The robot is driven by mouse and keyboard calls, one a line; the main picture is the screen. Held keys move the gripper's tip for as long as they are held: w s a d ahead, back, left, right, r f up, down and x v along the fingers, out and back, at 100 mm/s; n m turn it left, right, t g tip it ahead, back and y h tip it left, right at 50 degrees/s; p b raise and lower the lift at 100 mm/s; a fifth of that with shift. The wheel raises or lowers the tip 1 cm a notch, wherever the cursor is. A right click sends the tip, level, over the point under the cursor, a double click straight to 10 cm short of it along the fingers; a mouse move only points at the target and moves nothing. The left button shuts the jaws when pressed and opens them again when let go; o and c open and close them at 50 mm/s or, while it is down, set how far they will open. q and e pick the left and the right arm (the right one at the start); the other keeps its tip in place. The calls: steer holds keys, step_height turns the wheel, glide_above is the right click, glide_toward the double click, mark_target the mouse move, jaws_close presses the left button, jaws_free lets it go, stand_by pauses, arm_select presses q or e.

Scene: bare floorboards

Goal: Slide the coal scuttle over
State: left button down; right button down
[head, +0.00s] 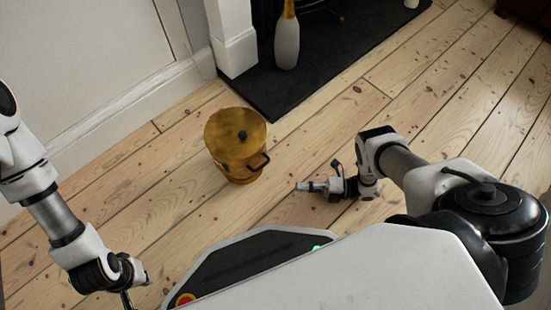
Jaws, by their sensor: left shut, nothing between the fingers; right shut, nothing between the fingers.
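The coal scuttle (236,142) is a brass-coloured round bucket with a lid, a dark knob and a dark side handle. It stands upright on the floorboards in the middle of the head view. My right gripper (303,186) is shut and empty, low over the boards to the right of the scuttle, with a gap between them. My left gripper (128,300) is at the bottom left, well apart from the scuttle, shut and empty. Its fingertips are partly cut off by the picture's lower edge.
A dark hearth slab (300,78) lies behind the scuttle, with a white and gold bottle-shaped object (287,42) on it. A white fireplace post (232,38) and skirting board (130,112) bound the left and back. Bare floorboards (420,105) are free to the right.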

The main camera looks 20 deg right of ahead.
steer(key=b, duration=0.3)
glide_toward(253, 176)
steer(key=a, duration=0.1)
steer(key=s+a, duration=0.1)
steer(key=a, duration=0.2)
steer(key=shift+s+a+f, duration=0.15)
steer(key=shift+f, duration=0.1)
steer(key=w, duration=0.1)
steer(key=w+b, duration=0.1)
steer(key=shift+w+a+b, duration=0.3)
steer(key=shift+w+a+r, duration=0.1)
steer(key=shift+w+a, duration=0.1)
steer(key=shift+w, duration=0.3)
steer(key=shift+r, duration=0.1)
